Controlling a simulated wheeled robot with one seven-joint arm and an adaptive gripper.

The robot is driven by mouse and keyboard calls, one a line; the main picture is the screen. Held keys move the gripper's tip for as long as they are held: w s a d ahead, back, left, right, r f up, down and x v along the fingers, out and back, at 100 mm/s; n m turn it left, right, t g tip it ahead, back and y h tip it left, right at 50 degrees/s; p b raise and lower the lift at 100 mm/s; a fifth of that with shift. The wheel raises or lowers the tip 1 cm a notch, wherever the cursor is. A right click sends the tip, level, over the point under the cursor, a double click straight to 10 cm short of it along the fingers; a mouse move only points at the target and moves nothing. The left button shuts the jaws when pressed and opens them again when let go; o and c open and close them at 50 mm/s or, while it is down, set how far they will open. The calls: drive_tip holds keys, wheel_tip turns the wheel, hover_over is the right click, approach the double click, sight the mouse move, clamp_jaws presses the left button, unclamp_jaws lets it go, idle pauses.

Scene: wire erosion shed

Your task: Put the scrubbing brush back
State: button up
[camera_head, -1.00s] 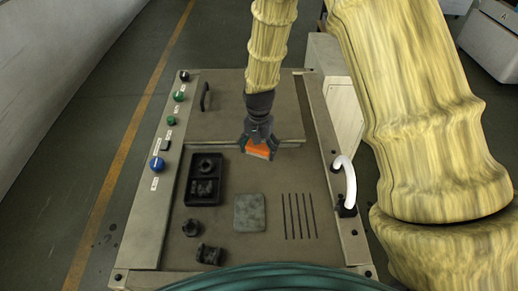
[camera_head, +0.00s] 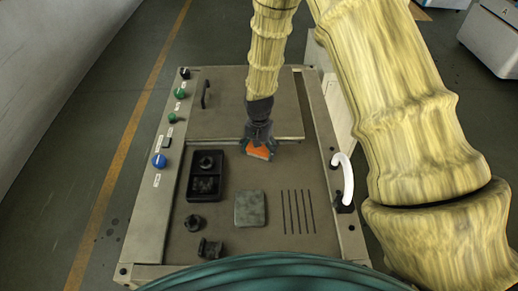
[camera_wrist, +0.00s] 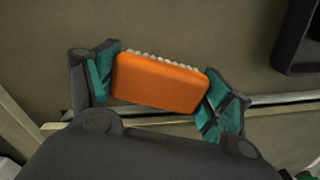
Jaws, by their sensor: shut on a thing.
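The scrubbing brush is an orange block (camera_head: 259,153) with pale bristles along one side. In the wrist view the brush (camera_wrist: 160,84) lies between the two teal-padded fingers, slightly tilted. My gripper (camera_head: 258,150) is shut on it, and the wrist view shows my gripper (camera_wrist: 158,88) with a finger at each end of the brush. The gripper hangs over the worktop near the front edge of the raised plate. I cannot tell whether the brush touches the worktop.
A black two-part tray (camera_head: 205,176) lies left of the brush. A grey-green pad (camera_head: 250,209), several thin dark rods (camera_head: 298,212), and black fittings (camera_head: 194,223) (camera_head: 210,249) lie nearer. A white curved pipe (camera_head: 347,178) stands on the right edge. Knobs (camera_head: 159,160) line the left edge.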

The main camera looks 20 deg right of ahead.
drive_tip(key=shift+f, duration=0.15)
drive_tip(key=o, duration=1.2)
drive_tip(key=shift+o, duration=0.2)
wheel_tip(320, 180, up, 12)
drive_tip(key=b, duration=0.4)
drive_tip(key=shift+r, duration=0.2)
